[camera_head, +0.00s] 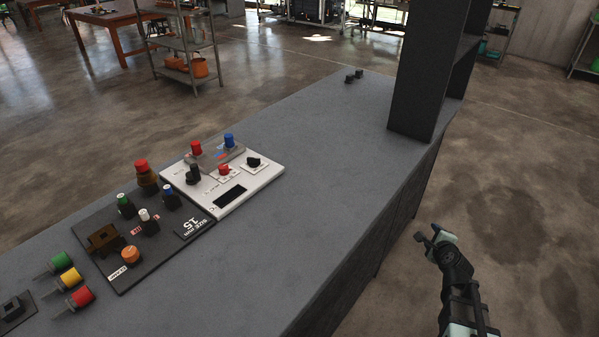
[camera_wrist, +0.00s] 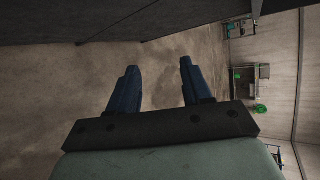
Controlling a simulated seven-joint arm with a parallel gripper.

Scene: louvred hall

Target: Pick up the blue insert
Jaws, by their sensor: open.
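One blue piece (camera_head: 229,140) stands upright on the white and grey panel (camera_head: 262,182) at the back right of the group. My gripper (camera_head: 428,238) is off the counter's right side, over the floor, well apart from both pieces. In the wrist view its fingers (camera_wrist: 159,68) are spread and empty, with bare floor between them.
The grey counter (camera_head: 315,150) is clear between the panel and the dark upright post (camera_head: 425,75). Red, black, green and orange pieces crowd the boards. Green, yellow and red cylinders (camera_head: 70,278) lie at the front left. Two small dark blocks (camera_head: 354,76) sit at the far end.

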